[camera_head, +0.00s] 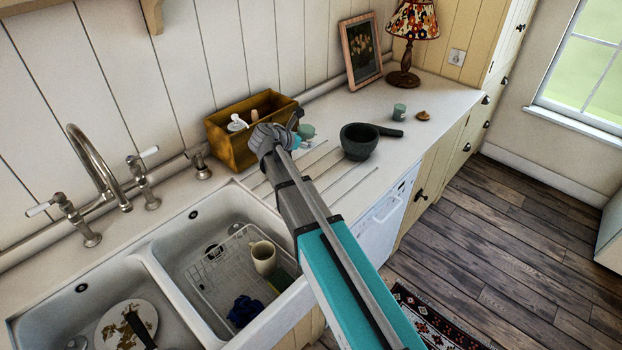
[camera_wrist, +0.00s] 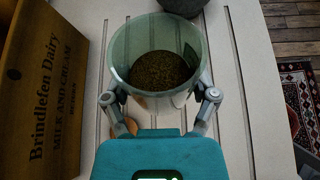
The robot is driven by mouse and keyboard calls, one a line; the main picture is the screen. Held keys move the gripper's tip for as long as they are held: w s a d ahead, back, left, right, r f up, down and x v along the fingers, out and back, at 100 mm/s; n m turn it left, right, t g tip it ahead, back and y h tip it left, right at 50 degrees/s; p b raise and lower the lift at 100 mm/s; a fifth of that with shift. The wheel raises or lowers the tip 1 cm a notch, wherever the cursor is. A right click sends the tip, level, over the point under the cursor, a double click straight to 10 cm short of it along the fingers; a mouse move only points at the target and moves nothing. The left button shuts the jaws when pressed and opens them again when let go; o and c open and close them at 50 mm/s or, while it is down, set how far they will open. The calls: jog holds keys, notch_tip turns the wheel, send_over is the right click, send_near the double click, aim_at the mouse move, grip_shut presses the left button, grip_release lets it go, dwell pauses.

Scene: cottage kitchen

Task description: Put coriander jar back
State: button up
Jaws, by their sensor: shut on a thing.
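My gripper (camera_wrist: 160,98) is shut on an open, greenish see-through jar (camera_wrist: 160,62) with dark brown grains inside. The jar stands between the two fingers, mouth toward the wrist camera; no label is readable. In the head view the held jar (camera_head: 307,131) is partly hidden by my gripper, over the ribbed drainer right of the wooden box (camera_head: 226,147). The box also shows at the left of the wrist view (camera_wrist: 40,95), lettered "Brindlefen Dairy". A second greenish jar (camera_head: 400,110) stands farther along the counter, beside a small wooden lid (camera_head: 423,115).
A dark mortar (camera_head: 358,146) with its pestle stands right of the held jar. Something white (camera_head: 236,123) is in the wooden box. A tan thing (camera_wrist: 129,127) lies close below the held jar.

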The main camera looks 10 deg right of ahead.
jog(key=s+d+f+h+b, duration=0.1)
jog(key=s+d, duration=0.5)
jog(key=s, duration=0.6)
jog(key=f+b, duration=0.1)
jog(key=b, duration=0.1)
jog(key=shift+h+b, duration=0.3)
jog(key=shift+b, duration=0.05)
jog(key=shift+f, duration=0.15)
jog(key=w+a+f+b, duration=0.1)
jog(key=w+f+b, duration=0.2)
jog(key=w, duration=0.1)
jog(key=w+a+f+b, duration=0.1)
jog(key=w+f+b, duration=0.2)
jog(key=w, duration=0.1)
jog(key=w+a+f+b, duration=0.1)
jog(key=w+f+b, duration=0.2)
jog(key=w, duration=0.1)
jog(key=shift+w+a, duration=0.2)
jog(key=shift+w, duration=0.05)
jog(key=shift+w+a+f+b, duration=0.15)
jog(key=shift+w+f+b, duration=0.35)
jog(key=shift+f+b, duration=0.2)
jog(key=shift+s+f+b, duration=0.1)
jog(key=shift+f+b, duration=1.2)
jog(key=shift+b, duration=0.05)
